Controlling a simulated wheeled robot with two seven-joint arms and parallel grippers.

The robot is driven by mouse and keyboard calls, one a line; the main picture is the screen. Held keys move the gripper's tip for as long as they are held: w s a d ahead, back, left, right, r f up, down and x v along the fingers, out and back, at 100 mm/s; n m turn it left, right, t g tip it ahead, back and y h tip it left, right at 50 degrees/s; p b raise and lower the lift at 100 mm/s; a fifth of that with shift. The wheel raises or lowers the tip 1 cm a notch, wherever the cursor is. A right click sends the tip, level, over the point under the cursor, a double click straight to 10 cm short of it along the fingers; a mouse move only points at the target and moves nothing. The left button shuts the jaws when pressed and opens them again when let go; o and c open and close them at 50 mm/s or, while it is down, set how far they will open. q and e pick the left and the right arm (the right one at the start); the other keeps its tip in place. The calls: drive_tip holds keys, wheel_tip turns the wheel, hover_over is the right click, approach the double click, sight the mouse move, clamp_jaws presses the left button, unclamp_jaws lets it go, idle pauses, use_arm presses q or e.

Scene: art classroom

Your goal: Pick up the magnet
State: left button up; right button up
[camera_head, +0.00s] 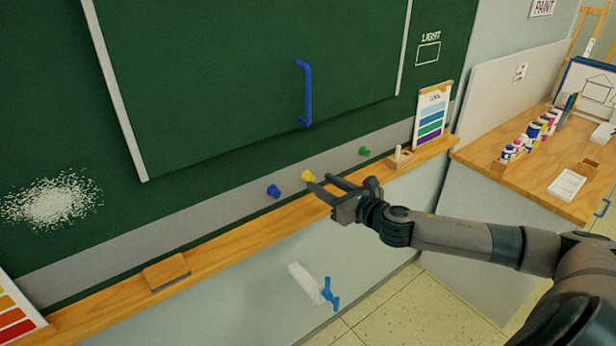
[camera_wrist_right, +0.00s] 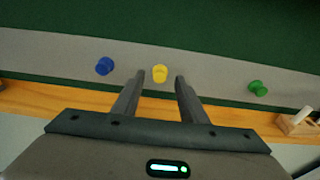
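Three magnets sit on the grey strip below the green chalkboard: a blue magnet (camera_head: 273,191), a yellow magnet (camera_head: 308,175) and a green magnet (camera_head: 364,151). In the right wrist view, the blue magnet (camera_wrist_right: 105,66) is left of the fingers, the yellow magnet (camera_wrist_right: 160,73) shows between the fingertips, and the green magnet (camera_wrist_right: 258,88) is to the right. My right gripper (camera_head: 321,182) is open and empty, its fingers pointing at the yellow magnet. In the wrist view the right gripper (camera_wrist_right: 160,80) has a clear gap between its fingers. My left gripper is not in view.
A wooden ledge (camera_head: 225,237) runs below the strip, with an eraser (camera_head: 167,272) and a small chalk holder (camera_head: 399,158) on it. A blue handle (camera_head: 304,93) sticks out from the board panel. A table with paint jars stands right.

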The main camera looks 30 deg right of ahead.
sight(311, 179)
drive_tip(key=w+p, duration=0.2)
drive_tip(key=w, duration=0.1)
drive_tip(key=shift+w+a+f, duration=0.1)
drive_tip(key=shift+w+f, duration=0.15)
drive_tip(key=shift+f, duration=0.15)
drive_tip(key=shift+w+f, duration=0.25)
drive_tip(key=shift+w, duration=0.3)
drive_tip(key=shift+c, duration=0.6)
drive_tip(key=c, duration=0.8)
